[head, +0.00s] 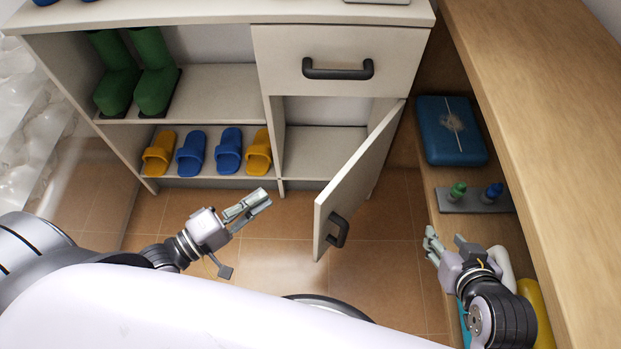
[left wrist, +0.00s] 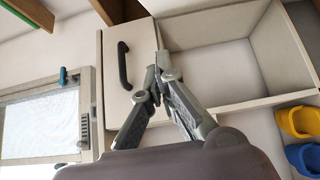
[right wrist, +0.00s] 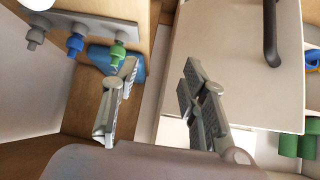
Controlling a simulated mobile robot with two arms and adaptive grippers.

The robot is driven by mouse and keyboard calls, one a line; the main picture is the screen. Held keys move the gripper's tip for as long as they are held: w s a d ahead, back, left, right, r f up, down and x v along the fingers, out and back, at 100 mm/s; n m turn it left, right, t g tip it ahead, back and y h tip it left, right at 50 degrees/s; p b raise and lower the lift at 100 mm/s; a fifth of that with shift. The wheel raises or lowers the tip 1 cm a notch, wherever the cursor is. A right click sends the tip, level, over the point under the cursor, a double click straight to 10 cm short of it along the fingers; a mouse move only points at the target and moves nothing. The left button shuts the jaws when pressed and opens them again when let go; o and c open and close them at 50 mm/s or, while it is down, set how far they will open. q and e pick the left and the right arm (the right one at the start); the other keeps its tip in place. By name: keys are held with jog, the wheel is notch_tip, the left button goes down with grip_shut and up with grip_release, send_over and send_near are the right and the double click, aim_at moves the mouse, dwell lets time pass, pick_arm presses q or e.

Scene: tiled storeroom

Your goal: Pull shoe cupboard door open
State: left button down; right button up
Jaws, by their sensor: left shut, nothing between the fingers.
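The shoe cupboard door (head: 358,180) is a pale panel that stands ajar, swung out on its right side. Its dark bar handle (head: 338,229) is on the outer face near the free edge. Behind it the compartment (head: 318,150) looks empty. My left gripper (head: 262,199) is shut and empty, left of the door's free edge and apart from the handle.
A drawer (head: 340,55) with a dark handle is above the door. Open shelves at left hold green boots (head: 155,70) and several slippers (head: 228,150). At right, a wooden bench (head: 545,100) with a blue box (head: 450,130) stands close to my right arm. Tiled floor before the door is clear.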

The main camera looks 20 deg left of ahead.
pick_arm(q)
jog(key=w+d+b, duration=0.2)
jog(key=w+d, duration=0.4)
jog(key=d, duration=0.3)
jog(key=shift+w, duration=0.25)
pick_arm(e)
jog(key=w+a+r+t+y, duration=0.2)
jog(key=w+a+r+t, duration=0.1)
jog(key=w+r+t, duration=0.3)
jog(key=shift+w+r, duration=0.25)
jog(key=shift+r, duration=1.15)
pick_arm(q)
jog(key=shift+d, duration=0.1)
